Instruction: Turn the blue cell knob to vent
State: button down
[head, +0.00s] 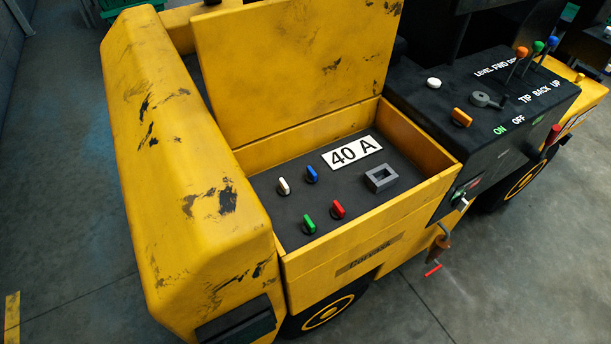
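The blue cell knob (311,174) stands on the dark panel (270,222) inside the open yellow compartment, at the back left of the panel. Its handle runs roughly up and down in the picture, leaning slightly left at the top. No vent mark can be read near it. A white knob (284,186) is just left of it. A green knob (309,224) and a red knob (337,209) are nearer the front. My gripper is not in the head view, and nothing touches the knobs.
The yellow lid (295,70) stands raised behind the compartment. Low yellow walls (380,231) surround the panel. A black console (480,120) with levers is further right. Air above the panel is clear.

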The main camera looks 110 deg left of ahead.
aim_at(311, 177)
jog(key=u, duration=3.55)
jog(key=k, duration=1.2)
jog(key=z, duration=0.75)
jog(key=i, duration=1.75)
jog(key=u, duration=0.95)
jog(key=i, duration=0.5)
jog(key=u, duration=0.4)
